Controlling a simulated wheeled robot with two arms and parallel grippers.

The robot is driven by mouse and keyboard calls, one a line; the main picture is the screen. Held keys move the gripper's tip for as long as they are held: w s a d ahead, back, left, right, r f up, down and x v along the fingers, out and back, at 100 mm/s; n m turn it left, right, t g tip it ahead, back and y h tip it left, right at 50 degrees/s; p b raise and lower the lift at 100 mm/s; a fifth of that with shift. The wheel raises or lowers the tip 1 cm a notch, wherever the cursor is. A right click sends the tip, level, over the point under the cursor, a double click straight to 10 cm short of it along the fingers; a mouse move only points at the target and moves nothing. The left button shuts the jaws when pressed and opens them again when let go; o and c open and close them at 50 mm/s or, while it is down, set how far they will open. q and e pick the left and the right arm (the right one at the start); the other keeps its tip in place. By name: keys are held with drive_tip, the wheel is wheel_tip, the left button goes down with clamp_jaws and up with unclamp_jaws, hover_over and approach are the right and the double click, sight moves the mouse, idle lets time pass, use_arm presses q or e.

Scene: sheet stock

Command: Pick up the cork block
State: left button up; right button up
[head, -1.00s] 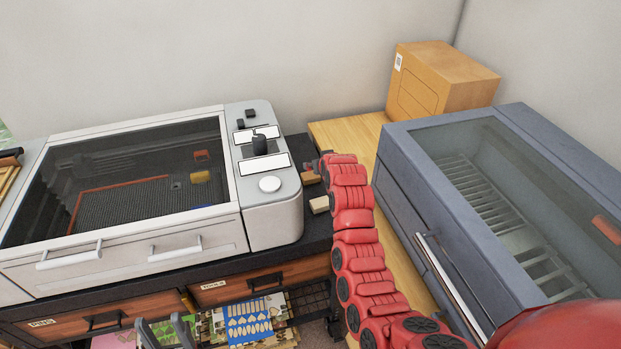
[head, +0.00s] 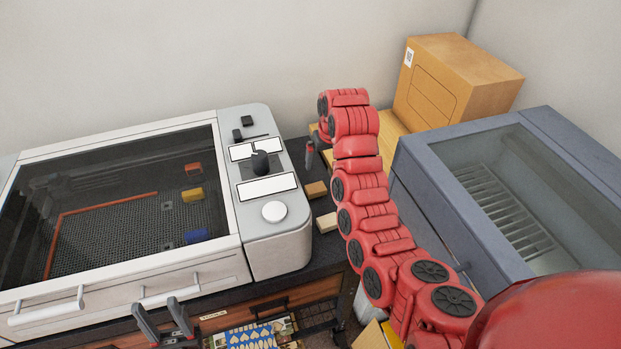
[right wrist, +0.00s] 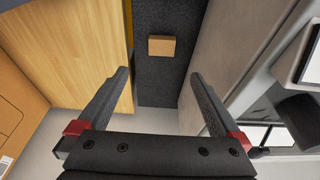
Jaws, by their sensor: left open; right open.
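A small brown block (head: 316,189), which looks like the cork block, lies on the dark strip of bench beside the white machine. A paler block (head: 327,222) lies just in front of it. In the right wrist view one tan-brown block (right wrist: 162,46) lies on the dark strip, beyond my fingertips and roughly in line with the gap between them. My right gripper (right wrist: 158,75) is open and empty, apart from the block. In the head view most of it is hidden behind my red arm. My left gripper (head: 157,306) is open and empty at the lower left, in front of the machine.
The white machine (head: 273,235) with a glass lid bounds the dark strip on the left. A wooden tabletop (right wrist: 70,45), a cardboard box (head: 455,75) and a grey-blue glass-lidded machine (head: 425,190) stand to the right. Drawers and sheet stock (head: 262,336) are below.

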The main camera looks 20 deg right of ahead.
drive_tip(key=b, duration=0.8)
approach(316, 188)
drive_tip(key=x, duration=0.1)
drive_tip(key=p+x, duration=0.1)
drive_tip(key=x, duration=0.1)
drive_tip(key=shift+s+d+f+p, duration=0.15)
drive_tip(key=shift+s+d+p, duration=0.1)
drive_tip(key=shift+p, duration=0.15)
drive_tip(key=shift+w+a+f+p, duration=0.15)
drive_tip(key=shift+w+f+p, duration=0.2)
drive_tip(key=shift+f+p, duration=0.15)
drive_tip(key=shift+w+a+f+p, duration=0.1)
drive_tip(key=shift+w+f+p, duration=0.25)
drive_tip(key=shift+f, duration=0.65)
drive_tip(key=shift+w+f, duration=0.3)
drive_tip(key=shift+f, duration=0.8)
drive_tip(key=c, duration=1.2)
